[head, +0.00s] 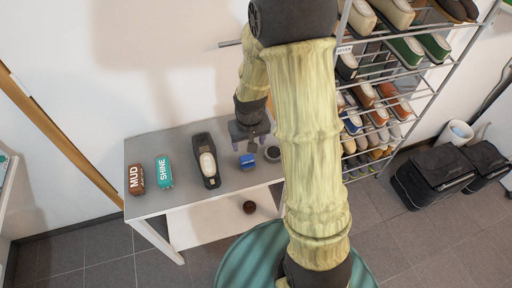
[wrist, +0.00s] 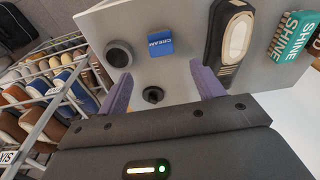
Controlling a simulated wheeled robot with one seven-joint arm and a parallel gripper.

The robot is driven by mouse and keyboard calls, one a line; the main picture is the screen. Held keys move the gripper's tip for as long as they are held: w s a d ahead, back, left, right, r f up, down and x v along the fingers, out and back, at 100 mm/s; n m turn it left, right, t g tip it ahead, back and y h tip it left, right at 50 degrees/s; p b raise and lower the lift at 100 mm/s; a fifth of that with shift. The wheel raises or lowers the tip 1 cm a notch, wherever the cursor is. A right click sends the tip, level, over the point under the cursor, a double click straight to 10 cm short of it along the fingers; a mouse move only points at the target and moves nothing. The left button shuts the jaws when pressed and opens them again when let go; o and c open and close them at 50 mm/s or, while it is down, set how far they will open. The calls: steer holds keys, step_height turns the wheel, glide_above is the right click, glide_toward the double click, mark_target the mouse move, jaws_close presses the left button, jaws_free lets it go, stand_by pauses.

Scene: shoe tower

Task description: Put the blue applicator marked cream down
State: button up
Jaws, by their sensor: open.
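The blue applicator marked CREAM (wrist: 160,44) lies on the grey table top (head: 188,133), with its label readable in the wrist view. In the head view the blue applicator (head: 247,161) is just below my gripper (head: 249,143). My gripper also shows in the wrist view (wrist: 162,90), with its two purple fingers spread wide apart.
A shoe rack (head: 385,95) stands at right.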

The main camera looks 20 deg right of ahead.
steer(key=s+r+t, duration=0.1)
steer(key=s+r, duration=0.8)
steer(key=s, duration=0.2)
steer(key=shift+s+r, duration=0.15)
steer(key=shift+s, duration=0.1)
steer(key=w+p+v, duration=0.1)
steer(key=p+v, duration=0.6)
steer(key=shift+w+r, duration=0.2)
steer(key=shift+w, duration=0.1)
steer(key=shift+o, duration=0.4)
steer(key=w+f+g, duration=0.1)
steer(key=w+f, duration=1.1)
steer(key=f, duration=0.1)
steer(key=shift+w+f, duration=0.25)
steer(key=shift+w, duration=0.05)
steer(key=shift+a, duration=0.1)
